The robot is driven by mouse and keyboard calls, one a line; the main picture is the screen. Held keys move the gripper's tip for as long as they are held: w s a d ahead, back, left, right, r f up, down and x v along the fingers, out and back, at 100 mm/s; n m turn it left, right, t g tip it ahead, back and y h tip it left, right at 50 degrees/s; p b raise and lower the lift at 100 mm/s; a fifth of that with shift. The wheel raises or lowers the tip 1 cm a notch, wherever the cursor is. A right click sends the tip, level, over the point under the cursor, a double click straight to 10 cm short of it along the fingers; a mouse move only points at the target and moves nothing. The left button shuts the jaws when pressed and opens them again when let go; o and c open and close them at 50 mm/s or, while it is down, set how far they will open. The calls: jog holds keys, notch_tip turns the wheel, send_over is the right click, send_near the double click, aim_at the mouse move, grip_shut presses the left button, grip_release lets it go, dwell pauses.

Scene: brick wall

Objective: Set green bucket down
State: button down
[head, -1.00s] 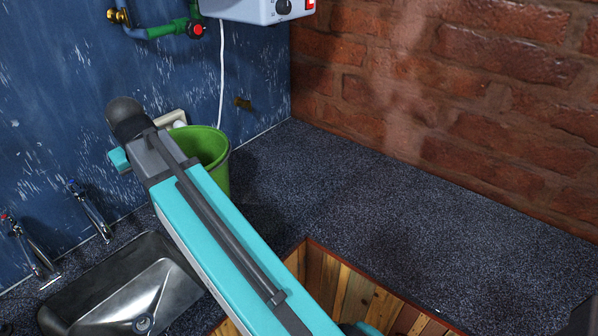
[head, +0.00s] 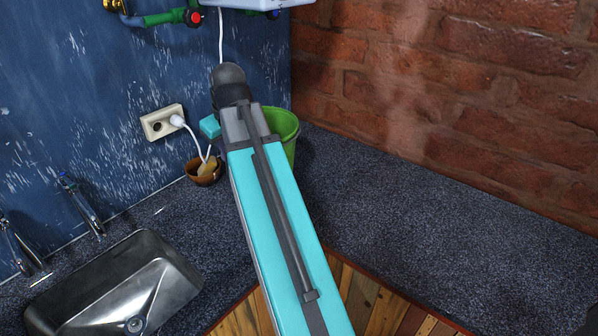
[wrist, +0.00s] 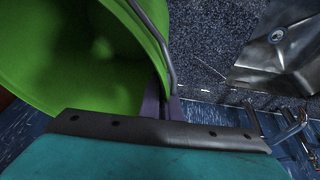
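The green bucket (head: 284,128) shows partly behind my arm in the head view, near the back corner of the dark speckled counter (head: 400,215). In the wrist view the bucket (wrist: 75,55) fills the upper left, its open mouth facing the camera and a grey wire handle along its right side. My gripper (wrist: 164,104) has its purple fingers close together on the bucket's rim.
A small brown bowl (head: 205,171) stands below a wall socket (head: 162,122) with a white plug and cord. A metal sink (head: 115,290) and taps (head: 80,203) are at left. The brick wall (head: 450,100) bounds the right. The counter right of the bucket is clear.

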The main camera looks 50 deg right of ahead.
aim_at(275, 130)
jog(key=s+d+b, duration=0.3)
jog(key=s+d, duration=0.5)
jog(key=d, duration=0.2)
jog(key=shift+s+d+n, duration=0.3)
jog(key=shift+d, duration=0.1)
jog(key=shift+f, duration=0.1)
jog(key=w+d, duration=0.3)
jog(key=w+d+f+p, duration=0.1)
jog(key=w+d, duration=0.2)
jog(key=w, duration=0.1)
jog(key=w+d+p, duration=0.1)
jog(key=w+d, duration=0.2)
jog(key=w, duration=0.1)
jog(key=shift+w+d+f, duration=0.15)
jog(key=shift+d, duration=0.05)
jog(key=shift+w+d+p, duration=0.4)
jog(key=shift+w+d, duration=0.05)
jog(key=shift+w, duration=0.1)
notch_tip(275, 130, down, 2)
jog(key=shift+s+a+f+p, duration=0.1)
jog(key=shift+p, duration=0.3)
jog(key=shift+f, duration=0.85)
